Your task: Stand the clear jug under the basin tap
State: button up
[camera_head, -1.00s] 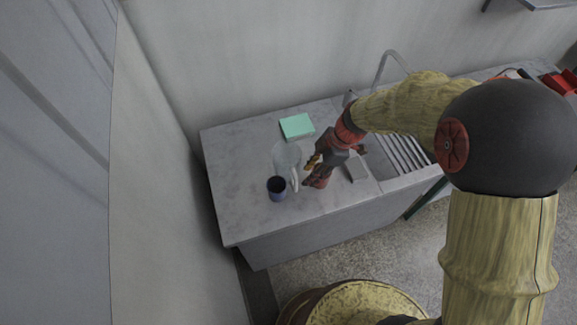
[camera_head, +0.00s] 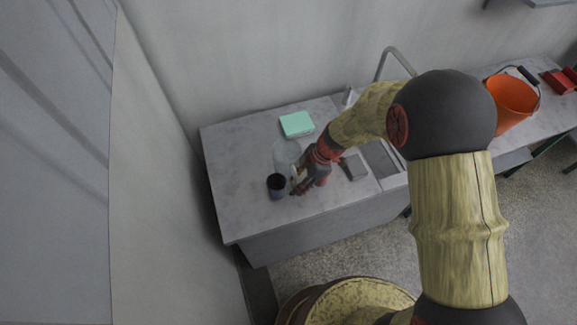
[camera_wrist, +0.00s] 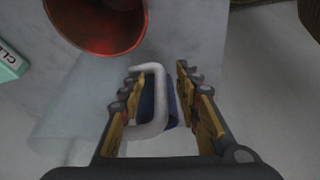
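My gripper (camera_head: 298,182) is at the jug's handle side; in the wrist view my gripper (camera_wrist: 160,72) is open, with the fingers on either side of the handle and a gap visible on the right. The grey basin tap (camera_head: 397,55) arches at the wall. The basin (camera_head: 380,157) is partly hidden by my arm.
A red-brown vessel (camera_wrist: 95,25) is near my left finger. An orange bucket (camera_head: 512,98) stands far right.

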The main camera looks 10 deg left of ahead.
jog(key=shift+c, duration=0.8)
grip_shut()
